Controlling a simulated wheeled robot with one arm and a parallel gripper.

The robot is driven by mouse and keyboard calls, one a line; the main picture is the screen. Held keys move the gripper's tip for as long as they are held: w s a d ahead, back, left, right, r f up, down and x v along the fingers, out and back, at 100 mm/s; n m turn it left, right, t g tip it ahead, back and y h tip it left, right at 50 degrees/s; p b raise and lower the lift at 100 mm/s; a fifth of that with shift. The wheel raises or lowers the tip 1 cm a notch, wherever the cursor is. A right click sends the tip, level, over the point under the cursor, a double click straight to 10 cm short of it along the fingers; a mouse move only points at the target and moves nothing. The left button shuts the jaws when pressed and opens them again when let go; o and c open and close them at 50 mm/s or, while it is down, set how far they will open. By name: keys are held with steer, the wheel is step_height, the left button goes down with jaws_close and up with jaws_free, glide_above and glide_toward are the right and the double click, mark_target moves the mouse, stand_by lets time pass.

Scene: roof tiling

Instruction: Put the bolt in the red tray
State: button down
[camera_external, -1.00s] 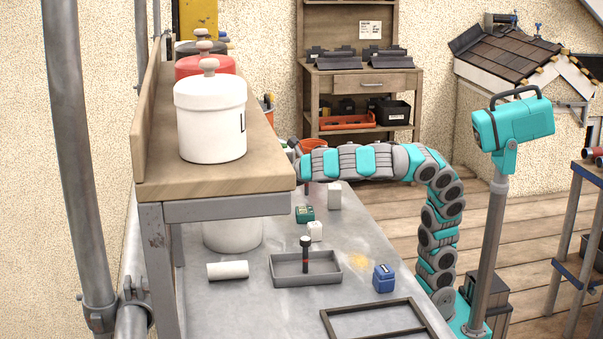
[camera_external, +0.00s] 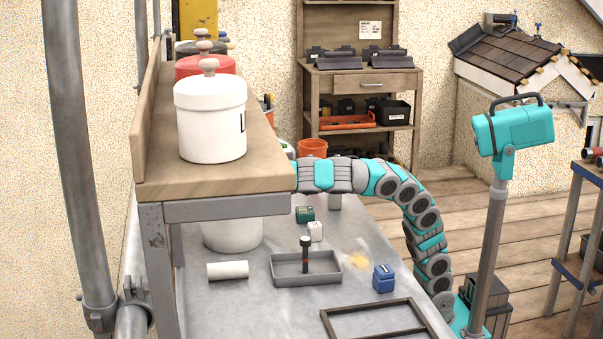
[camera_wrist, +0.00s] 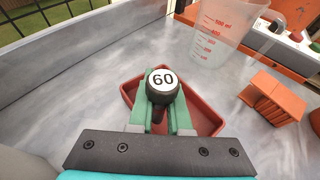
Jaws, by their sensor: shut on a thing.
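The bolt (camera_wrist: 163,88) shows its round black head from above, with a white disc marked "60". My gripper (camera_wrist: 160,108) has green fingers shut on it from both sides. The bolt and fingers are over the red tray (camera_wrist: 205,118) in the wrist view; the tray's rim shows on both sides of them. In the external view my gripper, this bolt and the red tray are hidden behind the wooden shelf.
A clear measuring jug (camera_wrist: 222,38) and an orange-brown ribbed block (camera_wrist: 272,97) stand right of the red tray. In the external view, a grey tray (camera_external: 285,281) holds another upright black-headed bolt (camera_external: 305,252). A wooden shelf (camera_external: 220,178) with canisters overhangs the bench.

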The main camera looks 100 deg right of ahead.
steer(key=shift+f, duration=0.65)
steer(key=shift+f, duration=0.3)
steer(key=c, duration=0.6)
jaws_free()
steer(key=shift+r, duration=0.15)
steer(key=p+v, duration=0.2)
steer(key=v, duration=1)
steer(key=shift+s+a, duration=0.1)
